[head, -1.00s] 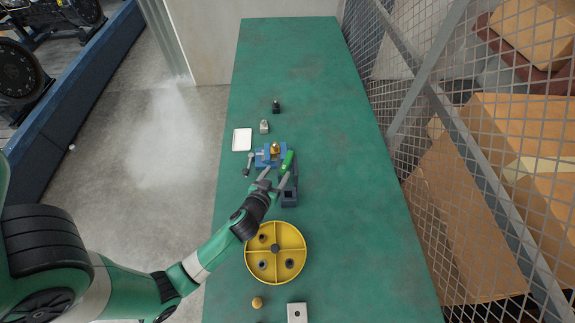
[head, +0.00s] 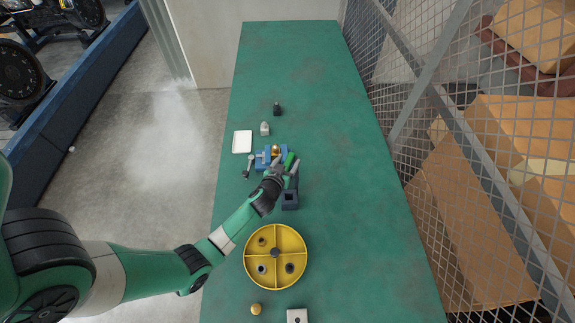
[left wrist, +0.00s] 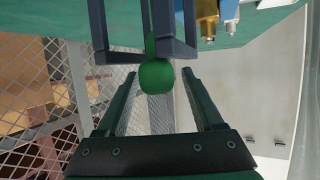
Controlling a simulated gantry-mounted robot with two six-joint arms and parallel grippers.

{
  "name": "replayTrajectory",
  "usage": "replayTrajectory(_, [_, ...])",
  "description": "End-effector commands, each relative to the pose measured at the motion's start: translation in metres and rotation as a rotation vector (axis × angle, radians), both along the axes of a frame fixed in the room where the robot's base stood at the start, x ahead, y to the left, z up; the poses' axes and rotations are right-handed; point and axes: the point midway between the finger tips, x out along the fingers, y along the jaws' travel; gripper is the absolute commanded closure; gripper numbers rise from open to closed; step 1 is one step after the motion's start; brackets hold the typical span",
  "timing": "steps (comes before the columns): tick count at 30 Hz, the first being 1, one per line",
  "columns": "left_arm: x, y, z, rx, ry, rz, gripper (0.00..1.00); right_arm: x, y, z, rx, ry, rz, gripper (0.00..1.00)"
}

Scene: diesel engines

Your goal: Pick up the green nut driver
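The green nut driver (head: 290,159) is at the middle of the green table, by a dark stand. In the left wrist view its rounded green handle (left wrist: 157,77) sits between dark stand posts. My left gripper (head: 286,166) is open, with one finger on either side of the driver in the head view. In the left wrist view the two fingers of the gripper (left wrist: 160,78) stand apart, with the handle between their tips and clear gaps on both sides. The driver's lower part is mostly hidden. My right gripper is not in view.
A blue fixture (head: 262,161) with a brass piece (head: 275,150) stands close left of the driver. A dark block (head: 290,201) is just in front. A yellow divided tray (head: 303,268) lies nearer, and a white tray (head: 242,142) lies at left. The table's right side is clear.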

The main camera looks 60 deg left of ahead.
Motion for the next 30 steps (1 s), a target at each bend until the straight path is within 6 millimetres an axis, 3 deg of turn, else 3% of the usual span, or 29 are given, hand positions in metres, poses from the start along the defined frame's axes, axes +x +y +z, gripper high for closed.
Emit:
replayTrajectory(1, [0.0,0.0,0.0,0.0,0.0,0.0,0.4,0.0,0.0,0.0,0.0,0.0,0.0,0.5])
replayTrajectory(11, [0.0,0.0,0.0,0.0,0.0,0.0,1.0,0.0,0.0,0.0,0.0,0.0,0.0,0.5])
replayTrajectory(24, [0.0,0.0,0.002,0.001,-0.001,0.0,1.0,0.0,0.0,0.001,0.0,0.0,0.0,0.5])
replayTrajectory(30, [0.0,0.0,0.021,0.001,-0.003,-0.001,1.0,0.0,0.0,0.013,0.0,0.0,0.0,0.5])
